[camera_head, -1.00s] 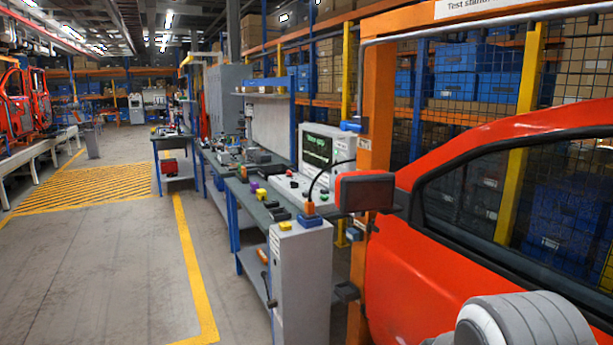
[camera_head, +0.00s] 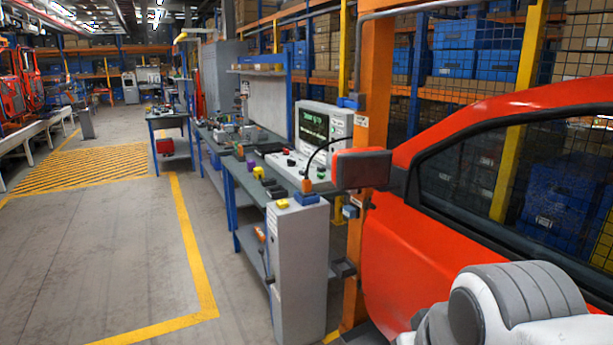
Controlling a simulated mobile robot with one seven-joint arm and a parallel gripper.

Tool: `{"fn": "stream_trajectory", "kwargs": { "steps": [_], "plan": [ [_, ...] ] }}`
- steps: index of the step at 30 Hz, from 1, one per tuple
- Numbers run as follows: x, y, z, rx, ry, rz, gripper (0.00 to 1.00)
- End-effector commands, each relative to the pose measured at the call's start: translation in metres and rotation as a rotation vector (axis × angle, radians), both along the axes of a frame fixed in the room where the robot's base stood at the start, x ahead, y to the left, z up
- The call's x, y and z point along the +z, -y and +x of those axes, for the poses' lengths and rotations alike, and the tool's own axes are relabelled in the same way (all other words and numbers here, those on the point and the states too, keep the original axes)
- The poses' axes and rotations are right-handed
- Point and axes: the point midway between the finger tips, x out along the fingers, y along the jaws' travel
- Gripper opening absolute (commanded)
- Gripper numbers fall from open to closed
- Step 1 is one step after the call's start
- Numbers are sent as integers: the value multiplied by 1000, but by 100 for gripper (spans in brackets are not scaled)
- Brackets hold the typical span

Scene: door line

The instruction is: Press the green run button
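The test console is a pale cabinet with a dark screen (camera_head: 313,125) showing green text, in the middle of the view. Its low sloped control panel (camera_head: 283,167) carries several small buttons. A red button (camera_head: 291,162) can be made out there. A small green spot also shows on the panel, towards its near right side, but it is too small to tell clearly as the run button. A black cable arcs over the panel's right end. My gripper is out of view; only a white and grey part of my arm shows at the bottom right.
A red car door (camera_head: 392,262) with its mirror (camera_head: 362,168) stands right of the console, close to my arm. A grey cabinet (camera_head: 300,255) stands before the workbench. An orange post (camera_head: 374,90) rises behind the mirror. The floor (camera_head: 90,260) at left is clear.

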Motion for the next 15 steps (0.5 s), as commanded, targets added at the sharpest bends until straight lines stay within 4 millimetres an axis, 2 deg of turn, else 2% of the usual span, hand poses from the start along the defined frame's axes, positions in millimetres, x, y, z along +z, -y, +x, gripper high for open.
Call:
{"fn": "stream_trajectory", "kwargs": {
  "steps": [1, 6, 8, 15],
  "plan": [
    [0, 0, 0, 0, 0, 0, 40],
    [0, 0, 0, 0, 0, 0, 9],
    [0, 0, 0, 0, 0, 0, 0],
    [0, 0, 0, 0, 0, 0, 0]
  ]
}}
